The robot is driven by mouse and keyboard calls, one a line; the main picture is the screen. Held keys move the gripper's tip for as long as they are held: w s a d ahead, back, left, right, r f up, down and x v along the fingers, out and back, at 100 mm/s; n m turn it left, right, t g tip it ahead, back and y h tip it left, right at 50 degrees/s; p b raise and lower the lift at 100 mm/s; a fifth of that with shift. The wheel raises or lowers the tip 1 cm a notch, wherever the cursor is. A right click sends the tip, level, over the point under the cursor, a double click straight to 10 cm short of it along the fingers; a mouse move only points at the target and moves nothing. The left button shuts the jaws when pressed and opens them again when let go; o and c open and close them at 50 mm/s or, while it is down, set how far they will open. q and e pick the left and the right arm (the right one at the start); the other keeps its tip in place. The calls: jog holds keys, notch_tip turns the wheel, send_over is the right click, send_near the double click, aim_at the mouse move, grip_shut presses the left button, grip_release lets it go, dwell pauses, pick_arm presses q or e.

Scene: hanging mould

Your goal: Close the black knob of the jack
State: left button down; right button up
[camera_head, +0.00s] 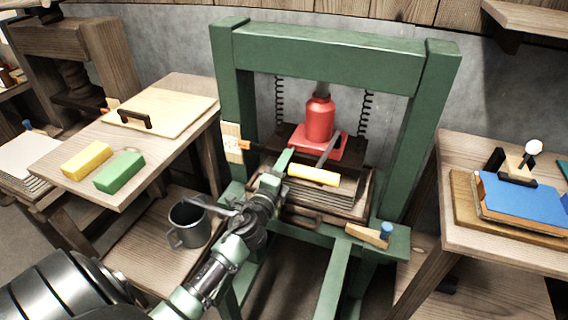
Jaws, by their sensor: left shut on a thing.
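The red jack (320,119) stands upright on its red base (316,143) inside the green press frame (323,55). A grey lever (328,150) slants down from the jack towards the front. My left gripper (287,156) reaches in from the lower left, with its tip at the near left side of the jack's base. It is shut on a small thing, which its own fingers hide. I cannot make out the black knob separately. My right gripper is not in view.
Springs (367,112) hang beside the jack. A metal mug (190,223) stands left of my arm. A wooden block with a blue knob (372,235) sits at front right.

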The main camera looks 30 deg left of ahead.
pick_arm(q)
jog(key=shift+d+f, duration=0.1)
jog(key=shift+f, duration=0.1)
jog(key=c, duration=0.9)
grip_release()
jog(key=shift+r, duration=0.1)
jog(key=b+v, duration=0.1)
jog(key=v, duration=0.7)
jog(key=shift+w, duration=0.1)
